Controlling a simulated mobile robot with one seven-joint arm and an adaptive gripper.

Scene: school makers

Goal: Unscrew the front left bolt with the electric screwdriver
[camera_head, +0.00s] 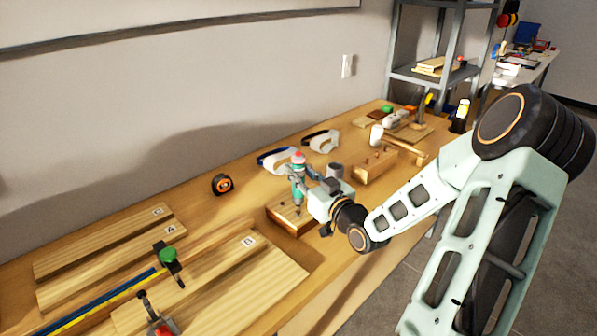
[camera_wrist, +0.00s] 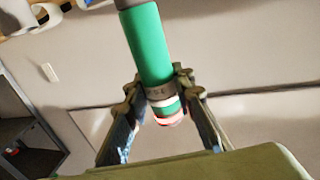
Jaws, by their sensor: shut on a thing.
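The electric screwdriver (camera_head: 297,176) is teal-green with a grey band and a red end. It stands about upright over a small wooden block (camera_head: 283,222) on the bench. My gripper (camera_head: 303,187) is shut around the screwdriver's body from the right side. In the wrist view, the two fingers of my gripper (camera_wrist: 162,92) close on either side of the green screwdriver (camera_wrist: 150,45). The bolts on the block are too small to make out clearly, and the front left bolt cannot be told apart. I cannot tell whether the screwdriver's tip touches a bolt.
The wooden workbench (camera_head: 205,225) runs along the wall. Safety goggles (camera_head: 320,140), a tape measure (camera_head: 222,184), a holed wooden holder (camera_head: 374,166) and a mallet (camera_head: 402,147) lie around the block. Boards (camera_head: 215,290) and clamps (camera_head: 168,262) fill the near left.

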